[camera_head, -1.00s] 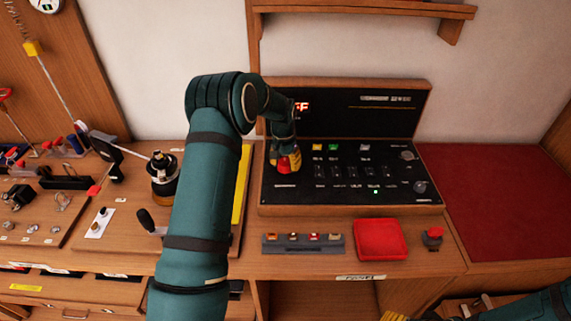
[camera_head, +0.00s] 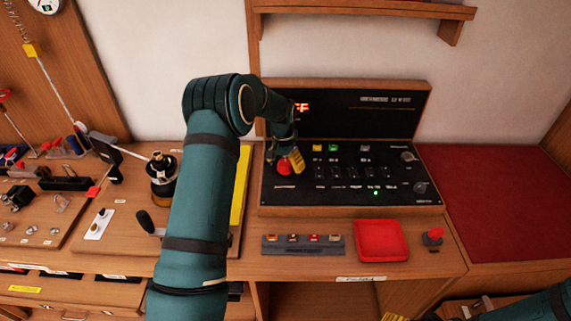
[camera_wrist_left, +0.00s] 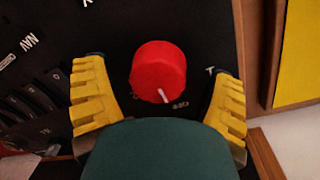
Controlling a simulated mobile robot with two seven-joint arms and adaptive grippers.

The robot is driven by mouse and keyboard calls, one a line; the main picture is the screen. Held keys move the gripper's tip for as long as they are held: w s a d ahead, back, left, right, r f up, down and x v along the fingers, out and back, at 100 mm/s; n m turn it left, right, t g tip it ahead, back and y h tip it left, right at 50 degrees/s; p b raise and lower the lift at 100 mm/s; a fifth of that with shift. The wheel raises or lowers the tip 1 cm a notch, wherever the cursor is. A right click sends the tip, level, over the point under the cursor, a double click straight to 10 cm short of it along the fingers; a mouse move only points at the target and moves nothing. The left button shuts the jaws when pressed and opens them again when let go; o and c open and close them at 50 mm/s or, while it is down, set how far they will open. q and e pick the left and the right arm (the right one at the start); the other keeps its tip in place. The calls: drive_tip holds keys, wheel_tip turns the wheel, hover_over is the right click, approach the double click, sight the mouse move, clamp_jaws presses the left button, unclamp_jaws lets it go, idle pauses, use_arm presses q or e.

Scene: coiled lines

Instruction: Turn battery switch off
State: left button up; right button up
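The battery switch is a red round knob (camera_head: 284,168) at the left of the black panel (camera_head: 350,193). In the left wrist view the knob (camera_wrist_left: 158,70) has a white pointer line aimed at a small label that seems to read OFF. My left gripper (camera_head: 288,160) is open, with its yellow fingers on either side of the knob and gaps between them and it in the left wrist view (camera_wrist_left: 162,105). A red display on the panel's upright part shows "FF", its left part hidden by my arm. Of my right gripper (camera_head: 394,317), only a yellow bit shows at the bottom edge.
The panel carries rows of small switches and two knobs at its right. In front are a grey strip with small coloured parts (camera_head: 303,250), a red tray (camera_head: 381,227) and a red-topped button (camera_head: 433,237). A red mat (camera_head: 490,190) lies clear at right.

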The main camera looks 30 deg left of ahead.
sight(283, 161)
use_arm(q)
drive_tip(key=shift+r, duration=0.1)
wheel_tip(283, 161, up, 12)
drive_tip(key=shift+a, duration=0.3)
idle(0.3)
idle(0.5)
